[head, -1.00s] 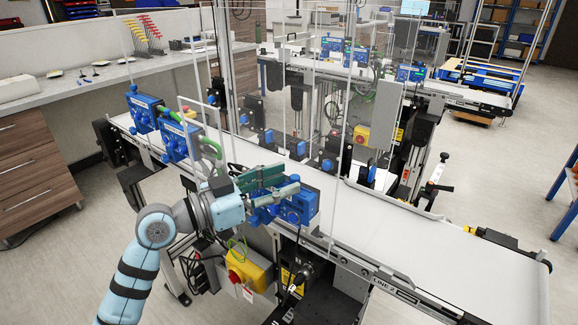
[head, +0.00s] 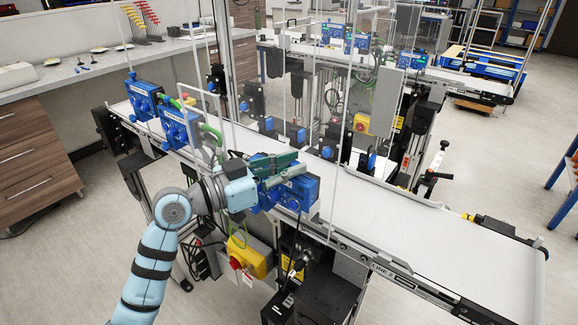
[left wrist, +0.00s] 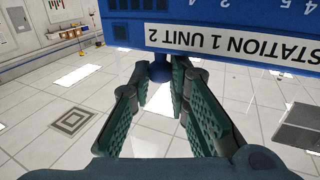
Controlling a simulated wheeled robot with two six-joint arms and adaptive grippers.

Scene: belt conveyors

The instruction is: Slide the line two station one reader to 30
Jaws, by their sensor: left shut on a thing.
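The line two station one reader is a blue box (head: 303,190) on the near rail of the line 2 conveyor. In the left wrist view the blue box (left wrist: 125,22) carries a white label reading "STATION 1 UNIT 2", upside down. My left gripper (head: 272,168) is at the box's left side in the head view. In the left wrist view its green-padded fingers (left wrist: 163,95) are shut on a dark blue knob (left wrist: 160,71) beneath the box. Scale digits show above the label, but the setting cannot be read. My right gripper is out of view.
Two similar blue units (head: 143,101) (head: 180,128) stand farther left along the belt (head: 420,215). Clear upright panels and posts rise around the line. A yellow switch box (head: 248,262) hangs below the near rail. The belt to the right is empty.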

